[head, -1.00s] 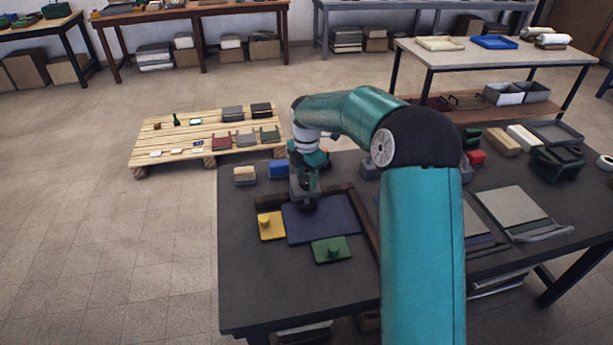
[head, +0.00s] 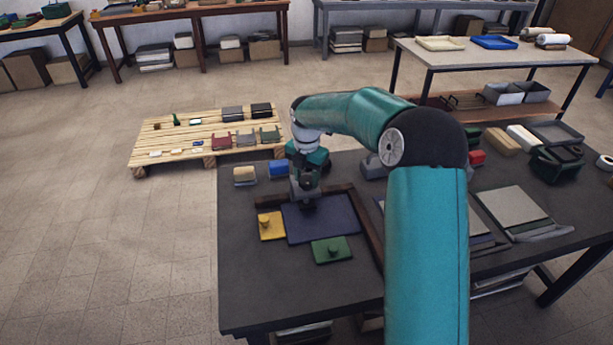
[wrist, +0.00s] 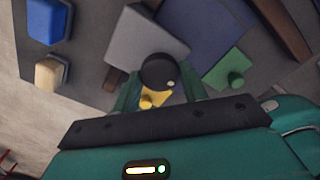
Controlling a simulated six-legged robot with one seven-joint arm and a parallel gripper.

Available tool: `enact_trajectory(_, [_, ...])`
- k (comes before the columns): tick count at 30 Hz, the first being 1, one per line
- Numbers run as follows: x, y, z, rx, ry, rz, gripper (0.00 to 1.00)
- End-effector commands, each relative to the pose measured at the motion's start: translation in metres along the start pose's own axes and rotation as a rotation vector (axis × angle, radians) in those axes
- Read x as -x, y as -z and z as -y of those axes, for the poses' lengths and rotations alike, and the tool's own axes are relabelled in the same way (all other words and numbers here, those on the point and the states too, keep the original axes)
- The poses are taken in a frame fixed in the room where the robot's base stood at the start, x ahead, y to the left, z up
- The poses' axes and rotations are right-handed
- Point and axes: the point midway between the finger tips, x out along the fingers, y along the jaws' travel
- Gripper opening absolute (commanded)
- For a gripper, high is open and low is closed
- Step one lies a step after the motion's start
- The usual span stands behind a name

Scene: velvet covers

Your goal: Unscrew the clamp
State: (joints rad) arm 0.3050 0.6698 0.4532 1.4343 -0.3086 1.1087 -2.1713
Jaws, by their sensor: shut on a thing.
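The clamp shows in the wrist view as a round black knob (wrist: 158,72) with a pale dot, beside a flat grey block (wrist: 135,38). My gripper (wrist: 160,92) has one green finger on each side of the knob and is shut on it. In the head view, my gripper (head: 304,188) points down at the far edge of a dark blue panel (head: 325,222). There the grey clamp body is partly hidden by my gripper, and the knob cannot be made out.
A yellow piece with a knob (head: 271,229) lies left of the panel, and a green one (head: 331,252) in front. A brown strip (head: 366,230) runs along the right. Blue (head: 279,169) and cream (head: 244,174) blocks stand behind. The table's front left is clear.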

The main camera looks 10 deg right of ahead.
Motion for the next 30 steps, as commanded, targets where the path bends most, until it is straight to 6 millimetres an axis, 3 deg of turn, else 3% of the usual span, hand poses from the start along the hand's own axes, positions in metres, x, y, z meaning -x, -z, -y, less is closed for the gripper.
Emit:
enact_trajectory(2, [0.002, -0.001, 0.0, 0.0, -0.002, 0.004, 0.2])
enact_trajectory(3, [0.002, -0.001, 0.0, 0.0, -0.002, 0.004, 0.51])
enact_trajectory(6, [0.001, -0.001, 0.0, -0.001, -0.001, 0.003, 0.64])
enact_trajectory(17, [0.006, -0.001, 0.0, -0.001, -0.002, 0.002, 0.64])
enact_trajectory(23, [0.038, -0.001, -0.001, -0.001, -0.004, 0.004, 0.64])
enact_trajectory(30, [0.092, -0.001, -0.001, -0.002, -0.004, 0.004, 0.64])
